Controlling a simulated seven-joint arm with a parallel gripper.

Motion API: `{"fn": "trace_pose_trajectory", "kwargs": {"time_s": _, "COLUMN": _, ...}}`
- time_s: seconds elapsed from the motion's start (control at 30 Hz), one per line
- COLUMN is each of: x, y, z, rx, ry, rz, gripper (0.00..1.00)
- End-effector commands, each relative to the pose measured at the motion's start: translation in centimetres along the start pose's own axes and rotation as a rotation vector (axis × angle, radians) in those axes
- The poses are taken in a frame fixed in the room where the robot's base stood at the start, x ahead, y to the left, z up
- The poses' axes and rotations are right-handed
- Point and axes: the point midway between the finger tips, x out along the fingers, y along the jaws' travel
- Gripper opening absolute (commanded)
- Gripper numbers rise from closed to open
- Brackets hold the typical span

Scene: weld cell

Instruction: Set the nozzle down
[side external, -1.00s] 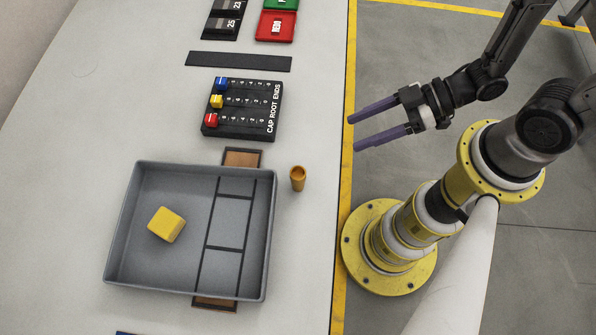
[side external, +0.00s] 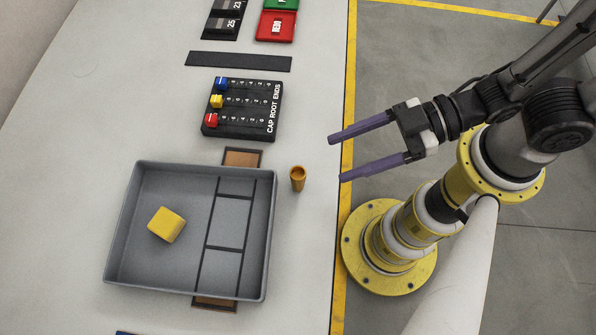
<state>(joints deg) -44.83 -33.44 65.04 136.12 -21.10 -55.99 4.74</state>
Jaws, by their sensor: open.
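The nozzle (side external: 297,178), a small orange-gold cup-like piece with a dark open top, stands upright on the white table (side external: 311,255), just right of the grey tray (side external: 271,235). My gripper (side external: 335,159) has two long purple fingers spread wide apart with nothing between them. The fingers point left, and their tips are at the table's right edge, to the right of the nozzle and apart from it.
A yellow block (side external: 166,225) lies in the tray's large left compartment; the smaller right compartments look empty. A black board (side external: 240,122) labelled CAP ROOT ENDS holds coloured pieces behind the tray. A dark strip (side external: 238,62) and a red tray (side external: 275,27) lie farther back.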

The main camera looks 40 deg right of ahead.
Motion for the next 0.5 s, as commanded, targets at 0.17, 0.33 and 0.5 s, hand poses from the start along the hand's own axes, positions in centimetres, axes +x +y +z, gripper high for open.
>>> {"fn": "trace_pose_trajectory", "kwargs": {"time_s": 0.17, "x": 2.6, "y": -0.1, "z": 0.1, "rx": 0.001, "ry": -0.003, "rz": -0.002, "gripper": 0.68}}
{"fn": "trace_pose_trajectory", "kwargs": {"time_s": 0.33, "x": 3.6, "y": -0.1, "z": 0.1, "rx": -0.001, "ry": -0.001, "rz": 0.0, "gripper": 0.68}}
{"fn": "trace_pose_trajectory", "kwargs": {"time_s": 0.5, "x": 5.0, "y": 0.0, "z": 0.1, "rx": 0.0, "ry": -0.003, "rz": -0.001, "gripper": 0.68}}
